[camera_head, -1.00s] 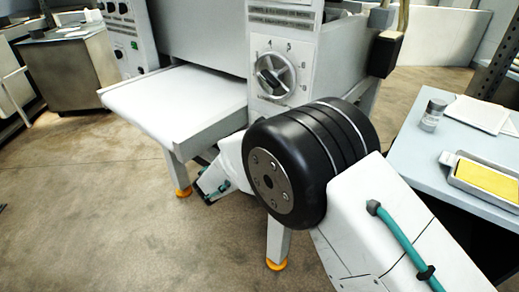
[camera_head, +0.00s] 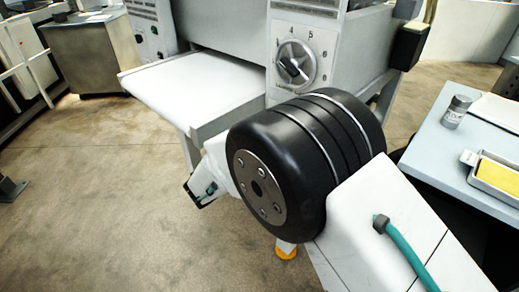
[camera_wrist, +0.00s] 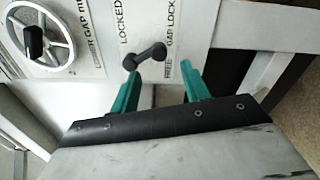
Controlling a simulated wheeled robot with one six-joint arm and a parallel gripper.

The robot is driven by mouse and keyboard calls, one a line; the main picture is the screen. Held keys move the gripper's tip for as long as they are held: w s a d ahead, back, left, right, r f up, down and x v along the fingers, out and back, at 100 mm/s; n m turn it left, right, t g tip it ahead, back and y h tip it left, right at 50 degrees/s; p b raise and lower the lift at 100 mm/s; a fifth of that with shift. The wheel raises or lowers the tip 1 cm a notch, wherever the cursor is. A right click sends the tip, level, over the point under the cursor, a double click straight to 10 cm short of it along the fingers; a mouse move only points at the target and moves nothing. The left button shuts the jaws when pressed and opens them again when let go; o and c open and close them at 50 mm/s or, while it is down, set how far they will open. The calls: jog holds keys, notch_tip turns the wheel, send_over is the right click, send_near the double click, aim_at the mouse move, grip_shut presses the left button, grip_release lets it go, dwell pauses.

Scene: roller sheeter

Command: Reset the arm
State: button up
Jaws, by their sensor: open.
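My gripper (camera_wrist: 160,84) shows in the wrist view with two teal fingers spread apart and nothing between them. In the head view my gripper (camera_head: 203,190) is low beside the sheeter's front legs, partly hidden by my arm. The sheeter (camera_head: 215,30) stands ahead, with a white feed table (camera_head: 195,88) and a numbered dial (camera_head: 294,65). In the wrist view a black lever (camera_wrist: 145,56) sits just beyond the fingertips, by the "LOCKED", "FREE" and "GAP LOCK" labels. I cannot tell whether the fingers touch it. A handwheel (camera_wrist: 42,38) is at the upper left.
A pale blue table (camera_head: 440,150) stands close at the right, bearing a small jar (camera_head: 456,112) and a tray with a yellow pad (camera_head: 497,172). A metal cabinet (camera_head: 88,55) stands at the back left. The floor (camera_head: 90,190) at the left is mostly clear.

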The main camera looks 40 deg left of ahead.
dwell(0.4)
jog(key=s+d+f+g+h, duration=0.2)
jog(key=d+f+g+h, duration=0.15)
jog(key=d, duration=0.35)
jog(key=d+r+m+g+h, duration=0.1)
jog(key=d+r+m+g, duration=0.35)
jog(key=d, duration=1.05)
jog(key=d+r+m+g+h, duration=0.2)
jog(key=d+r+g, duration=0.5)
jog(key=d, duration=0.7)
jog(key=s+d+r+m+y, duration=0.4)
jog(key=s+d+r+m, duration=0.2)
jog(key=s+d, duration=0.4)
jog(key=s+d+r+m+g+y, duration=0.1)
jog(key=s+d+r+m+y, duration=0.4)
jog(key=s+d, duration=0.5)
jog(key=d+r+m, duration=0.1)
jog(key=d, duration=0.5)
jog(key=shift+r+m, duration=0.2)
jog(key=shift+m, duration=0.15)
